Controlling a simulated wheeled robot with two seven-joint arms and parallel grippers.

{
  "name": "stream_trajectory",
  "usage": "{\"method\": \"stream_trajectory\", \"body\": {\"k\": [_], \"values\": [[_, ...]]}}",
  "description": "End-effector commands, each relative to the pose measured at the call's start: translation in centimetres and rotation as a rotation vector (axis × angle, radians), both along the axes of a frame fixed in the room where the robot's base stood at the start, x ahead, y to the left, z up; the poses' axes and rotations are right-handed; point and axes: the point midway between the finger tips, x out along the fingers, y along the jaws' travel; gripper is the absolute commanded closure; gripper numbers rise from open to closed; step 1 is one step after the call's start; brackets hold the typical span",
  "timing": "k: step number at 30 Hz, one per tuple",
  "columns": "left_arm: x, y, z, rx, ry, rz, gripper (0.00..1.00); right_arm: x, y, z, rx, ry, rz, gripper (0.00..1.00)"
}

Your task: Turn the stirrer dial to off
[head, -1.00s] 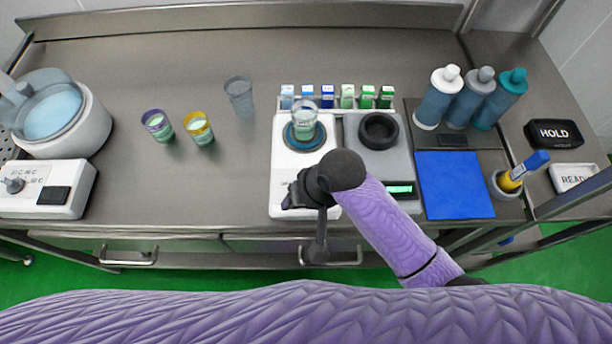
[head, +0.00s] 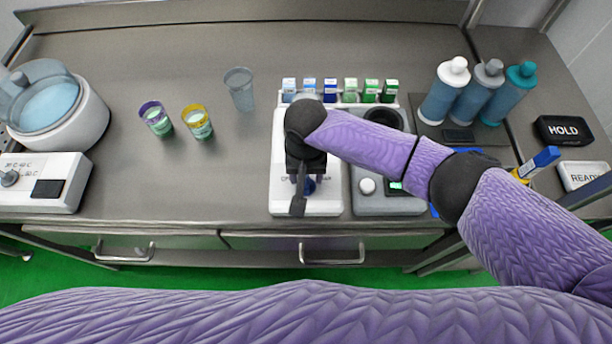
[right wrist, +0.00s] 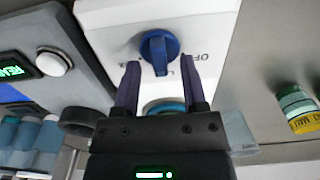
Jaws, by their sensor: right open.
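The stirrer (head: 282,190) is a white box near the front of the bench in the head view. Its blue dial (right wrist: 159,52) shows in the right wrist view on the white front face, with "OFF" lettering beside it. In the head view the dial (head: 309,186) is partly hidden behind my gripper. My right gripper (right wrist: 161,76) is open and empty. Its fingertips are just short of the dial, one to each side, and I see no contact. The stirrer's top and the cup that stood on it are hidden by my arm in the head view. My left gripper is not in view.
A grey device with a black ring (head: 384,118) stands right of the stirrer. A rack of small coloured boxes (head: 351,90) is behind. Two filled cups (head: 197,122) and an empty cup (head: 240,90) stand left. Bottles (head: 444,90) stand right.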

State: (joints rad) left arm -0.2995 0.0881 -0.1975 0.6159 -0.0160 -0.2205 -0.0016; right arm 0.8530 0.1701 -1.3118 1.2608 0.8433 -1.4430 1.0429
Motion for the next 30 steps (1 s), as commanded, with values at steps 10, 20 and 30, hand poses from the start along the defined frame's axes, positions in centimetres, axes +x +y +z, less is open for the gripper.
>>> {"method": "stream_trajectory", "body": {"k": [10, 20, 30], "values": [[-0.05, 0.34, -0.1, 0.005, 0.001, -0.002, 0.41, 0.01, 0.03, -0.38, 0.002, -0.001, 0.001, 0.56], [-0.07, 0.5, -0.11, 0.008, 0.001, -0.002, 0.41, 0.0, 0.03, -0.38, 0.002, -0.001, 0.001, 1.0], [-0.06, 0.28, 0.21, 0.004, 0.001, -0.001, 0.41, -0.04, 0.04, -0.31, 0.001, 0.001, 0.035, 1.0]]}}
